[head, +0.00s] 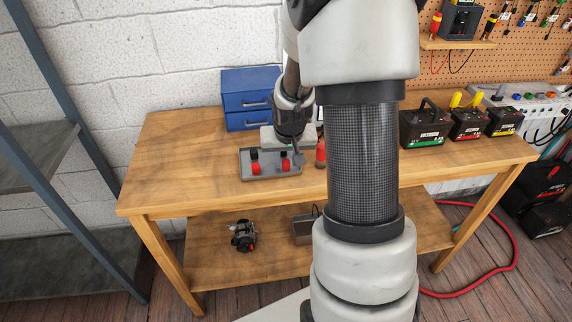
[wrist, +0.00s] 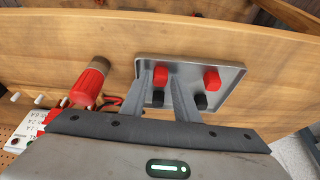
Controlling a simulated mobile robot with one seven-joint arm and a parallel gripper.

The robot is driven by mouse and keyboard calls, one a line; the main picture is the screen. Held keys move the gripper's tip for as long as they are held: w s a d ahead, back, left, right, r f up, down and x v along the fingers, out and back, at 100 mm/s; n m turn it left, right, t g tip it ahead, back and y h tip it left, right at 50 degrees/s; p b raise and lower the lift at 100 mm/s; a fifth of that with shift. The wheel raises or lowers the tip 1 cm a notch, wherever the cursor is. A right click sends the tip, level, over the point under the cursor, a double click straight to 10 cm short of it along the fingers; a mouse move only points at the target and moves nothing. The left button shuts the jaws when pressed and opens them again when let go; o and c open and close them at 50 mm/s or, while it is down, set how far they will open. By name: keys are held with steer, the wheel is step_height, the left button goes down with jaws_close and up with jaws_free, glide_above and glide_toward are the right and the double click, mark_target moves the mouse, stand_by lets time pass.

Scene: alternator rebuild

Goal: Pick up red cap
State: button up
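A shallow grey metal tray (head: 270,175) lies on the workbench; in the wrist view the tray (wrist: 225,78) holds two red caps and two black caps. One red cap (wrist: 160,76) appears between my fingertips. The other red cap (wrist: 211,79) is to its right, clear of the fingers. In the head view my gripper (head: 292,155) is over the tray's right part, near the right red cap (head: 284,167); contact cannot be told.
A red cylinder with a brown top (wrist: 91,82) stands beside the tray; it also shows in the head view (head: 320,153). A blue drawer box (head: 248,100) is behind. Batteries (head: 423,127) stand at the right. The bench's left part (head: 175,160) is clear.

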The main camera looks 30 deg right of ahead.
steer(key=c, duration=0.5)
steer(key=shift+r, duration=0.1)
